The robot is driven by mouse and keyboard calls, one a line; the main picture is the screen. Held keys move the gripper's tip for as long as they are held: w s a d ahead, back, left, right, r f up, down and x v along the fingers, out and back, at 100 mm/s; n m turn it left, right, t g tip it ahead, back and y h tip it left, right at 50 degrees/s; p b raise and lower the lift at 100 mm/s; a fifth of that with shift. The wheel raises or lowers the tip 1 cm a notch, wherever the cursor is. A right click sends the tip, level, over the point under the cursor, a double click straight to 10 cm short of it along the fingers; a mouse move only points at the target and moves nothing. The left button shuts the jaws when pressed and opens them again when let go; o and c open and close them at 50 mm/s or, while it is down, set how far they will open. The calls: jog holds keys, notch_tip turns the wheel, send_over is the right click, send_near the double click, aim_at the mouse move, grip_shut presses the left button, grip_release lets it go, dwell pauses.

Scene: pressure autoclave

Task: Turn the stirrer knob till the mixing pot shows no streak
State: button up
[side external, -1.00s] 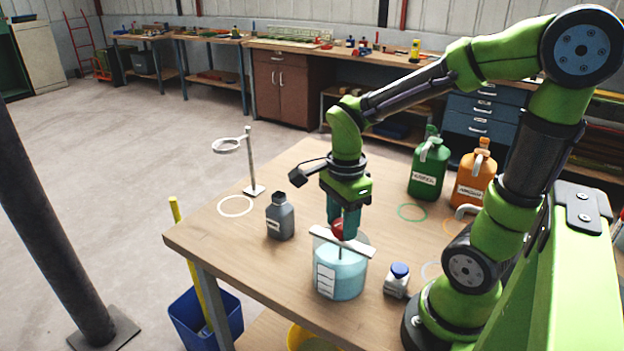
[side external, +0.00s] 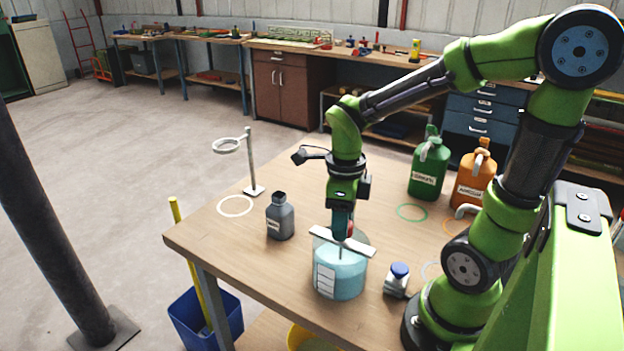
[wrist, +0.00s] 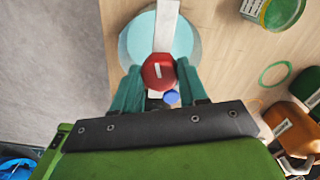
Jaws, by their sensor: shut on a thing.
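The mixing pot (side external: 340,277) stands near the front of the table, a clear vessel with pale blue contents and a white label. A light bar (side external: 343,241) lies across its top. No streak can be made out at this size. The red stirrer knob (wrist: 158,72) with a white mark sits on the bar; in the side view (side external: 350,228) it is mostly hidden by my fingers. My gripper (wrist: 158,80) points down over the pot, with its teal fingers shut on the knob from both sides. The pot (wrist: 134,45) also shows in the wrist view, partly covered by bar and fingers.
A grey bottle (side external: 280,217) stands left of the pot, and a small blue-capped bottle (side external: 396,280) right of it. A ring stand (side external: 252,165) is at the table's left. Green (side external: 428,170) and orange (side external: 474,178) jugs stand at the back right.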

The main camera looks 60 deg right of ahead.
jog(key=shift+m, duration=0.5)
jog(key=o, duration=1.1)
jog(key=shift+c, duration=0.2)
notch_tip(320, 180, up, 17)
